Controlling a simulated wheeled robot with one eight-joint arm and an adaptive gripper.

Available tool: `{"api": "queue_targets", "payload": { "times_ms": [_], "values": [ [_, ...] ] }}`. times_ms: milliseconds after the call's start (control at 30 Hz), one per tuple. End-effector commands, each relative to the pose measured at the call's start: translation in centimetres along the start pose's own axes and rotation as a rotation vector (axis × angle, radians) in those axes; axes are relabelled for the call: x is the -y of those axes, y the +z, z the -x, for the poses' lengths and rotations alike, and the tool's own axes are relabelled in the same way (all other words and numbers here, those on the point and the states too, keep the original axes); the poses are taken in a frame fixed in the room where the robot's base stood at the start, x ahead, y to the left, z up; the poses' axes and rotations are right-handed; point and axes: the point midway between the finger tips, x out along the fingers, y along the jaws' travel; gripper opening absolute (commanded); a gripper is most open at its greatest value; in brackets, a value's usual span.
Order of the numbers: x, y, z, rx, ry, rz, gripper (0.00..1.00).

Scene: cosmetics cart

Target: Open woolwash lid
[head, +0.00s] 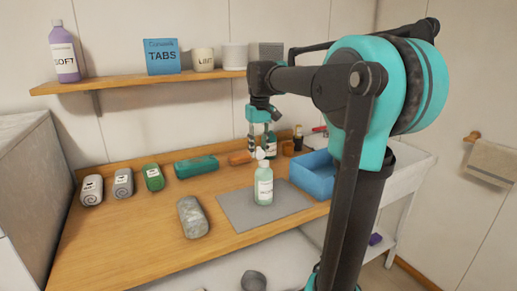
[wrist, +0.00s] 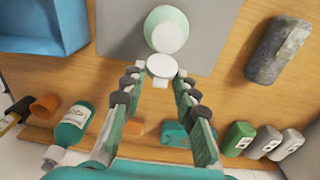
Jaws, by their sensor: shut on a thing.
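The pale green woolwash bottle (head: 264,187) stands upright on the grey mat (head: 236,213). Its body also shows from above in the wrist view (wrist: 168,32). Its white lid (wrist: 162,66), a round disc with a small tab toward me, lies between my fingertips in the wrist view. My gripper (head: 261,147) points down over the bottle top, and it also shows in the wrist view (wrist: 159,78). It is shut on the lid at the tab side. I cannot tell whether the lid has lifted.
A blue bin (head: 312,172) stands right of the mat. A grey speckled block (head: 193,217) lies left of it. Several wrapped bars, a teal case (head: 196,166) and a teal bottle (wrist: 72,128) stand toward the back. A shelf (head: 130,83) hangs above.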

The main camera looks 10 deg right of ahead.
Motion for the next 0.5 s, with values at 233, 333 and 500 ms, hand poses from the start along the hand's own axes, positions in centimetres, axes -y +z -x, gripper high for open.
{"api": "queue_targets", "payload": {
  "times_ms": [233,333,500],
  "values": [
    [0.02,0.69,0.23,-0.134,0.0,0.0,0.01],
    [0.03,0.78,0.29,-0.167,0.0,-0.001,0.01],
    [0.01,0.76,0.34,-0.184,0.001,0.0,0.01]
  ]
}}
